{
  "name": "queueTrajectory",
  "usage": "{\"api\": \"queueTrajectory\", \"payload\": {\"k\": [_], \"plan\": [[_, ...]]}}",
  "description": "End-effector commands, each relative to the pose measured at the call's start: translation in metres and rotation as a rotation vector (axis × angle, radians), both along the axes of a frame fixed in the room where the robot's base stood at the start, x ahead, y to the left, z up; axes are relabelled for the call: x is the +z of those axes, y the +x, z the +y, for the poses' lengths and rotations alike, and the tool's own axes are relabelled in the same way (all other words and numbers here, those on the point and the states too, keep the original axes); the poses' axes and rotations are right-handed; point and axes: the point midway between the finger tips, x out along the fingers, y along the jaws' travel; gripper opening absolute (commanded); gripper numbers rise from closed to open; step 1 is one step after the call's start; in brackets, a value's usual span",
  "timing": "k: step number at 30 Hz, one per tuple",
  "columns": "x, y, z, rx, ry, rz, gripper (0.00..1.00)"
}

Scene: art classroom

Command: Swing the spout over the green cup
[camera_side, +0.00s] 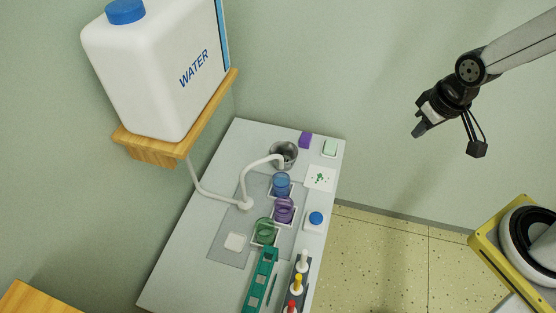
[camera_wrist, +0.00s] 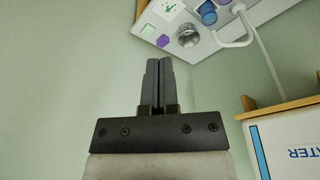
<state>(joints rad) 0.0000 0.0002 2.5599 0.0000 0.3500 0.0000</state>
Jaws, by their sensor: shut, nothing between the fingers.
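The white spout (camera_side: 262,163) rises from a base on the grey table and curves over, its tip at a round metal drain cup (camera_side: 290,149) near the back. It also shows in the wrist view (camera_wrist: 238,42). The green cup (camera_side: 264,232) stands in a white square holder nearer the front. A purple cup (camera_side: 284,209) and a blue cup (camera_side: 281,184) stand between the green cup and the spout's tip. My gripper (camera_side: 419,131) is up in the air to the right of the table, away from the spout. In the wrist view its fingers (camera_wrist: 158,62) are together and empty.
A large white water jug (camera_side: 155,75) sits on a wooden shelf (camera_side: 180,143) at upper left. A teal case (camera_side: 261,280), a rack of paint bottles (camera_side: 297,285) and a blue-topped button (camera_side: 316,218) are on the table (camera_side: 170,275). The air between my gripper and the table is clear.

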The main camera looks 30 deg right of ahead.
Motion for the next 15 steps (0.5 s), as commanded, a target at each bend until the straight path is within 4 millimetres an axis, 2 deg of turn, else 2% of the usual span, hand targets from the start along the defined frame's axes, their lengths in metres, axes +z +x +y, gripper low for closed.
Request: {"api": "queueTrajectory", "payload": {"k": [6,8,9,12,15], "plan": [[0.000,0.000,0.000,0.000,0.000,0.000,0.00],[0.000,0.000,0.000,-0.001,0.000,0.000,0.19],[0.000,0.001,0.000,-0.003,0.002,0.000,0.32],[0.000,0.005,0.002,-0.017,0.009,0.000,0.58],[-0.002,0.013,0.005,-0.054,0.026,0.004,0.58]]}}
